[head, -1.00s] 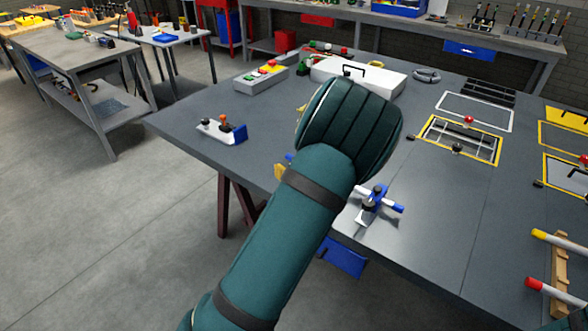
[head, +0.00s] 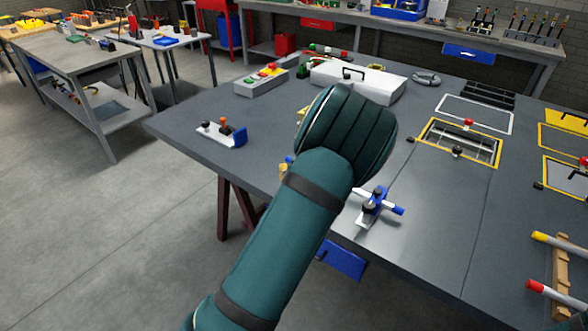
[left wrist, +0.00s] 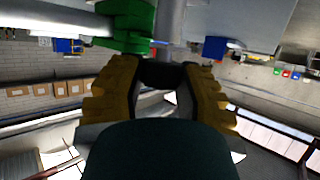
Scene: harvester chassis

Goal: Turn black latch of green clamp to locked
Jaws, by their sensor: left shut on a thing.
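The green clamp (left wrist: 130,25) shows at the top of the left wrist view, only in part. My left gripper (left wrist: 160,70) has its two yellow fingers closed around the black latch (left wrist: 160,77), just below the clamp. The latch lies crosswise between the fingers. Its exact angle, and whether it is locked, cannot be told. In the head view my teal left arm and wrist reach over the grey table and hide the clamp and most of the gripper.
On the grey table (head: 440,235) stand a blue-and-white clamp device (head: 374,205) right of my arm and a white-and-blue fixture (head: 222,132) to the left. A white case (head: 375,88) and a grey button box (head: 262,82) stand behind. Yellow-framed panels (head: 455,150) are at the right.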

